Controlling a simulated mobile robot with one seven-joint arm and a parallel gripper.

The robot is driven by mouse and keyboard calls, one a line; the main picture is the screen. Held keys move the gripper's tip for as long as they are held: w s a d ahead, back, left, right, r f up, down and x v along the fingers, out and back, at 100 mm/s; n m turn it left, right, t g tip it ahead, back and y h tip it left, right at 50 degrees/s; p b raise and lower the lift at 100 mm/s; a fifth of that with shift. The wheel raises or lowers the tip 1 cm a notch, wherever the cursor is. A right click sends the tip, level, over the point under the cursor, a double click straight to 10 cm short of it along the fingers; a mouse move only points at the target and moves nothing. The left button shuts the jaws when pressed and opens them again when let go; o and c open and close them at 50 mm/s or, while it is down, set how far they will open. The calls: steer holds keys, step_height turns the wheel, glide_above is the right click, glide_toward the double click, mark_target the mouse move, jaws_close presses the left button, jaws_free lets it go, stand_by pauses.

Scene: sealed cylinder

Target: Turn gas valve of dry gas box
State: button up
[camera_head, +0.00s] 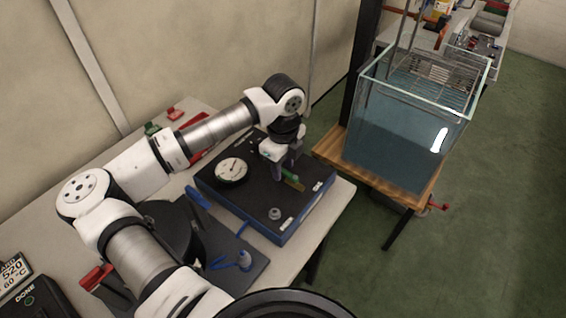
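The dry gas box (240,205) is a blue-sided box with a black top, standing on the light table. A round white gauge (232,170) sits on its top at the left. A small green and brown bar (293,183), which looks like the gas valve handle, shows on the box top right beside my gripper. My gripper (279,174) points down over the right part of the box top, close to this bar. I cannot tell whether it touches the bar, and its fingers are too small and partly hidden to tell their opening. A small grey knob (275,213) stands at the box's front.
A glass water tank (408,125) stands on a wooden-topped stand (340,150) to the right. A blue tube fitting (244,260) lies in front of the box. Red (174,113) and green (151,128) items lie behind my arm. Green floor is open at the right.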

jaws_close()
